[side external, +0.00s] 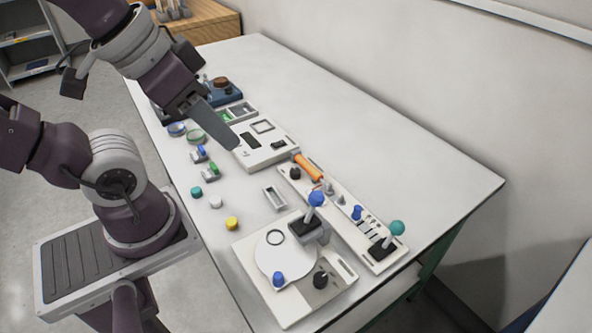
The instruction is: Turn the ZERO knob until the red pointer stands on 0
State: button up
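My gripper (233,146) points down to the right, its dark fingers seen edge-on just above the left part of a white box with dark windows (279,144). I cannot tell whether the fingers touch the box or are apart. No label ZERO can be read and no red pointer can be made out at this size. Candidate knobs are a small black knob (295,173) on a long grey panel, and a blue knob (278,279) and black knob (320,281) on a white plate. The fingers may hide part of the box.
The white plate (254,266) with a round disc and a blue-topped lever stands at the front. The long panel (333,205) holds an orange handle (308,167) and a teal-topped lever (397,228). Several small caps lie on the left. The table's right side (400,150) is clear.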

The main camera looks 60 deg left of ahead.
jog(key=shift+o, duration=1.3)
jog(key=shift+w, duration=0.1)
jog(key=n+g, duration=0.1)
jog(key=g, duration=0.5)
send_over(295, 170)
notch_tip(295, 170, down, 21)
notch_tip(295, 170, down, 9)
jog(key=shift+d, duration=0.1)
jog(key=shift+f, duration=0.45)
